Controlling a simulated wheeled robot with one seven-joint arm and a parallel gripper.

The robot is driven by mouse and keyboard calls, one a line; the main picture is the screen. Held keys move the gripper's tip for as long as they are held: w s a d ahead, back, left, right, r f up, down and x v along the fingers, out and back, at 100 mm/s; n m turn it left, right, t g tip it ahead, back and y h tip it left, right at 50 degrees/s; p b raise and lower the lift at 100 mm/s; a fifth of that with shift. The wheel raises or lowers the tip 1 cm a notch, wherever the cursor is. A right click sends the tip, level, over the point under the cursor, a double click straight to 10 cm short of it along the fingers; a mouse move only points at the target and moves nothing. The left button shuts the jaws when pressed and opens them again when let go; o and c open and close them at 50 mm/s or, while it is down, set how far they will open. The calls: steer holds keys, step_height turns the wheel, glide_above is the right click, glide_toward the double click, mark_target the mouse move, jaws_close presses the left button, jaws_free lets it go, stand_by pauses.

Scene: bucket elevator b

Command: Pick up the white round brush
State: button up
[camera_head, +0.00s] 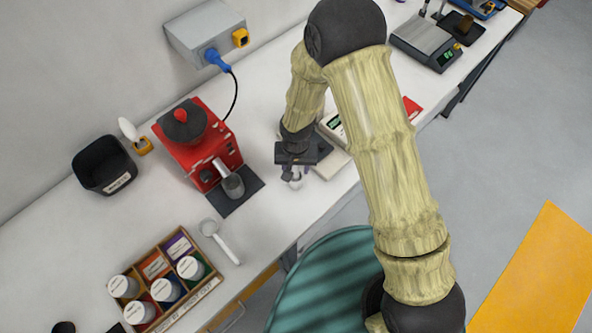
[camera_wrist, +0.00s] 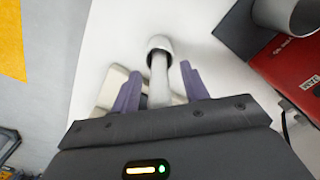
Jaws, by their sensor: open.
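My gripper (camera_head: 294,172) is low over the white bench, just right of the red grinder. In the wrist view its two purple fingers (camera_wrist: 161,86) are apart. A white round-ended thing with a pale shaft (camera_wrist: 159,68), which looks like the white round brush, lies between and beyond the fingers. No hold on it shows. In the head view only a small white part of it (camera_head: 296,184) shows below my gripper; the rest is hidden.
The red grinder (camera_head: 196,146) with a metal cup (camera_head: 232,185) stands close left. A white spoon-like tool (camera_head: 222,243) and a wooden box of jars (camera_head: 165,283) lie nearer the front edge. Scales (camera_head: 425,42) stand far right. A teal round seat (camera_head: 325,285) is below the edge.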

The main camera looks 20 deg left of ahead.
steer(key=shift+f, duration=0.35)
jaws_close()
stand_by(0.3)
